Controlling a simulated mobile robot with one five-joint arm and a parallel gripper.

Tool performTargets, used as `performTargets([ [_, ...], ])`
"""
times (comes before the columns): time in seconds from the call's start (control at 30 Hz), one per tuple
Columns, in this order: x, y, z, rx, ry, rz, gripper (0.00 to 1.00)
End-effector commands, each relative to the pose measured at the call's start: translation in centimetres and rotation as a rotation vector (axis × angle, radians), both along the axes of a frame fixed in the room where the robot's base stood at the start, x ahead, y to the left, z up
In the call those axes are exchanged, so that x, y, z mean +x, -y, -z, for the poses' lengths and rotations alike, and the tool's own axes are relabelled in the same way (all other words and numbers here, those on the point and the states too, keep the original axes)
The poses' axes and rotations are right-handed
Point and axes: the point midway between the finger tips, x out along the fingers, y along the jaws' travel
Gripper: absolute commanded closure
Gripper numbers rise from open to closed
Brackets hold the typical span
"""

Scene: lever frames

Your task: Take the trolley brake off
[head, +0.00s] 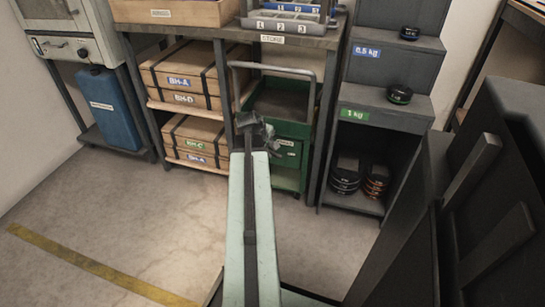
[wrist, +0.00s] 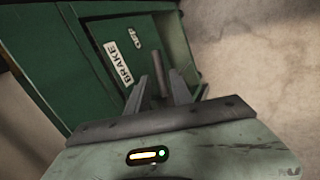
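The green trolley (head: 287,128) stands under the bench in the head view, with its grey push handle at the top. In the wrist view its green side (wrist: 40,60) carries a panel with a white BRAKE label (wrist: 117,63) and a smaller OFF label (wrist: 136,36). A grey brake lever (wrist: 149,57) sticks up between the two fingers of my gripper (wrist: 157,84). The fingers are apart with the lever in the gap; I cannot tell whether they touch it. In the head view my gripper (head: 262,134) is at the trolley's front, and my arm hides part of it.
Wooden crates (head: 182,78) sit on shelves left of the trolley. A dark stepped stand (head: 395,105) with weights is on its right. A blue container (head: 108,107) stands at the far left. The floor in front (head: 120,215) is clear, with a yellow line.

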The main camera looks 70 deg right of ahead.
Motion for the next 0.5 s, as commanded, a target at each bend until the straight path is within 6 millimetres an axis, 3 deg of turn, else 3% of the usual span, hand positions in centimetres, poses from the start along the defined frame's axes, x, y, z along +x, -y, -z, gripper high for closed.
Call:
performTargets([
  [0.03,0.0,0.7,1.8,0.000,0.001,0.001,0.73],
  [0.13,-0.1,1.5,3.1,0.000,0.001,0.001,0.73],
  [0.43,-0.2,1.9,3.2,0.000,0.001,-0.001,0.73],
  [0.47,-0.2,1.9,3.1,0.000,0.001,-0.001,0.76],
  [0.5,-0.2,1.9,3.2,0.000,0.001,-0.001,0.87],
])
